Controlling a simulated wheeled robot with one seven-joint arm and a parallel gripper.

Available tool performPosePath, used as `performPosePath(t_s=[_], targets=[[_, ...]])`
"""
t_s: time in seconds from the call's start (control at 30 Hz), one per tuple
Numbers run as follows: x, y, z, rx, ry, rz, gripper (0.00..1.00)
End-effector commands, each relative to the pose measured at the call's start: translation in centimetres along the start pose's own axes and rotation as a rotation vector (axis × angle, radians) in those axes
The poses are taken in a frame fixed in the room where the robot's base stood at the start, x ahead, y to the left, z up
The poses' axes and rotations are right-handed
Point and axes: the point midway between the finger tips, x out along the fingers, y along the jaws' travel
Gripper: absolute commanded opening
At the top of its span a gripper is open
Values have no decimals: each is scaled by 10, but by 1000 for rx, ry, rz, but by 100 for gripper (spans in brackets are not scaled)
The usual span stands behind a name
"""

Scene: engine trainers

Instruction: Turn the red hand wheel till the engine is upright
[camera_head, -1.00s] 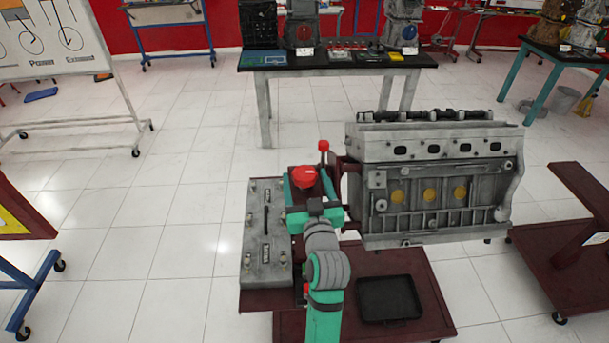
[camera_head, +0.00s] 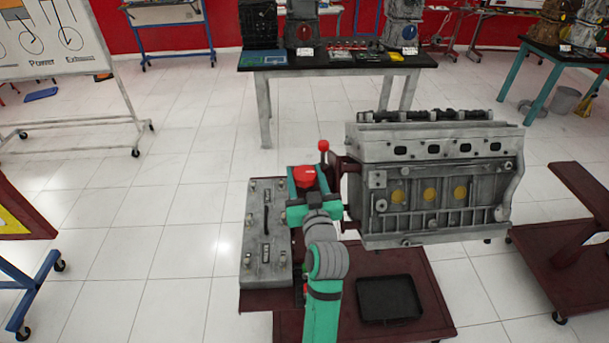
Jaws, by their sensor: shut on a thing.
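The red hand wheel (camera_head: 304,177) shows at the left end of the engine stand, partly hidden by my gripper. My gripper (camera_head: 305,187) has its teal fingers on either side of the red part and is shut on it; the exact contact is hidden. The grey engine (camera_head: 430,185) hangs on the stand to the right of the wheel. Its long row of top parts faces up and its side with yellow round plugs faces me. It looks close to upright; a small tilt cannot be ruled out.
A red-knobbed lever (camera_head: 323,147) stands just behind the wheel. A grey panel (camera_head: 264,235) lies left of my arm. A black tray (camera_head: 389,299) sits on the dark red base (camera_head: 437,315) below the engine. Open floor lies to the left.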

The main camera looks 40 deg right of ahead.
Motion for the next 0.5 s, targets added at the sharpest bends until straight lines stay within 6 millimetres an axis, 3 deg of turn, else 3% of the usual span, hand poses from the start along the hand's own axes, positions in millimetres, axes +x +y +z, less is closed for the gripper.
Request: performPosePath(t_s=[0.5], targets=[[0,3,-1,3,2,-226,28]])
